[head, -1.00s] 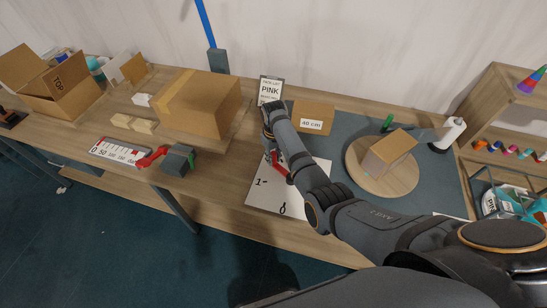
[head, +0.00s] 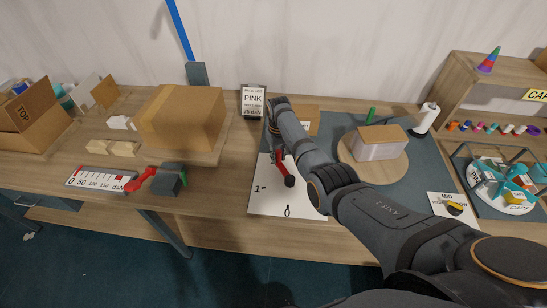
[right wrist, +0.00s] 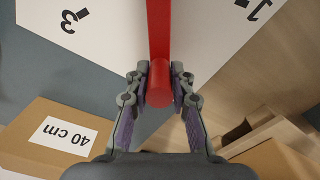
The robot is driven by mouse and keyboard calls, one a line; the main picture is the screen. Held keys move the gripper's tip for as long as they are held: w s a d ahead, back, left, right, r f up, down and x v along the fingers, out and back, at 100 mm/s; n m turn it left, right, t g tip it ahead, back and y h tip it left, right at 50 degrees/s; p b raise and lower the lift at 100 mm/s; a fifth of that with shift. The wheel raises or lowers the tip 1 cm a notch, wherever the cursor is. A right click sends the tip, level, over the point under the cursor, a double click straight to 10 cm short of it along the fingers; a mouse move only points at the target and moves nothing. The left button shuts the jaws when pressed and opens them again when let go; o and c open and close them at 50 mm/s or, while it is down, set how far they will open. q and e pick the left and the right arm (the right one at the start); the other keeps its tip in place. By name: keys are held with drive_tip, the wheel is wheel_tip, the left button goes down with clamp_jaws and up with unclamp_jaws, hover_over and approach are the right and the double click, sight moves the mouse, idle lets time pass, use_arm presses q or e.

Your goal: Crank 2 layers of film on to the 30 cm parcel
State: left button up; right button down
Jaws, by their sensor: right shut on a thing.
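A brown parcel (head: 382,141) sits on the round wooden turntable (head: 398,170); its near side looks whitish and glossy, as if under clear film. I cannot read a size label on it. The white film roll (head: 426,117) stands upright behind it, to the right. The red crank (head: 280,155) is over the white numbered sheet (head: 265,197), partly behind my right arm. My right gripper (head: 271,128) is shut on the crank's red handle, which shows between the fingers in the right wrist view (right wrist: 160,82). My left gripper is out of view.
A box (head: 307,115), labelled 40 cm in the right wrist view (right wrist: 62,136), stands behind my right arm. A large carton (head: 180,117) and a grey tool with a red lever (head: 168,179) are on the left.

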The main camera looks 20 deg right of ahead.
drive_tip(key=c, duration=1.5)
unclamp_jaws()
drive_tip(key=o, duration=0.3)
drive_tip(key=shift+s+a, duration=0.1)
drive_tip(key=shift+a, duration=0.15)
drive_tip(key=shift+o, duration=0.2)
drive_tip(key=shift+d, duration=0.1)
drive_tip(key=shift+r, duration=0.35)
wheel_tip(320, 180, up, 11)
drive_tip(key=shift+r, duration=0.15)
